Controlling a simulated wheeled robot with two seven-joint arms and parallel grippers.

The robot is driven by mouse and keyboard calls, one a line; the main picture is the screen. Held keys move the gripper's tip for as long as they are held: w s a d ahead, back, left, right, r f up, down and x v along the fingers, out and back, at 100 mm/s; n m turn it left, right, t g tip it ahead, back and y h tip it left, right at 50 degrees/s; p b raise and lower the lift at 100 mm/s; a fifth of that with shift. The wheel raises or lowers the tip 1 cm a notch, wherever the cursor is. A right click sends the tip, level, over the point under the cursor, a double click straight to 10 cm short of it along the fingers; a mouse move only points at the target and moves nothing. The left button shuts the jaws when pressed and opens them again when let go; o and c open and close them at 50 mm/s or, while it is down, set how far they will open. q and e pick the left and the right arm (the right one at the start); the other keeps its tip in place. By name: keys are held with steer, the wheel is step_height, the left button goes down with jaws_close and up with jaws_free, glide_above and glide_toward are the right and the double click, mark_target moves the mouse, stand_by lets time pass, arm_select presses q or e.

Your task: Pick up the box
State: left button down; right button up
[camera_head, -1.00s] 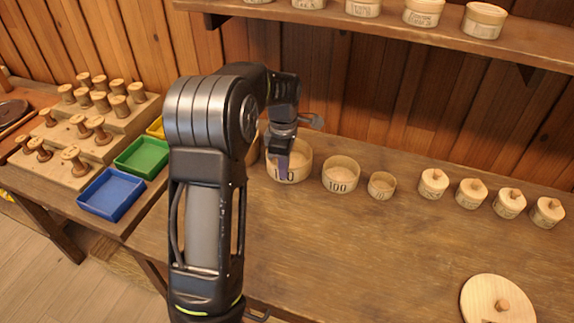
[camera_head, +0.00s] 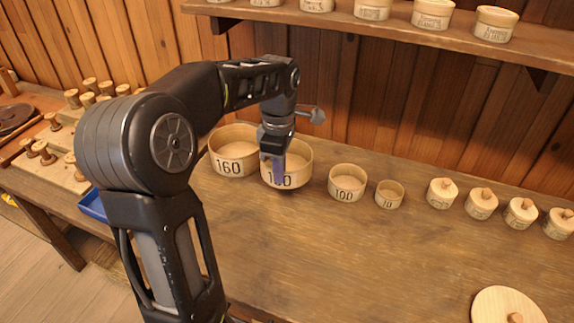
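Round pale wooden boxes without lids stand in a row on the workbench. My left gripper (camera_head: 276,168) points down at the front wall of the box with a partly covered number (camera_head: 302,175). One bluish finger lies over the outside of that wall; the other finger is hidden. The gripper appears shut on the wall, with the box upright and seemingly slightly raised. To its left is the box marked 160 (camera_head: 235,168); to its right are the 100 box (camera_head: 343,196) and the 10 box (camera_head: 388,202). My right gripper is not in view.
Several knobbed lids or lidded pots (camera_head: 480,206) stand at the right. A round lid (camera_head: 495,305) lies near the front. A shelf (camera_head: 400,24) with labelled tubs runs above. Spools and a blue tray (camera_head: 94,205) are at left.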

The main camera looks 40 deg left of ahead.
arm_select(q)
steer(key=s+d+b, duration=0.2)
steer(key=s+d, duration=0.2)
steer(key=s, duration=0.9)
steer(key=shift+d, duration=0.1)
steer(key=shift+s, duration=0.1)
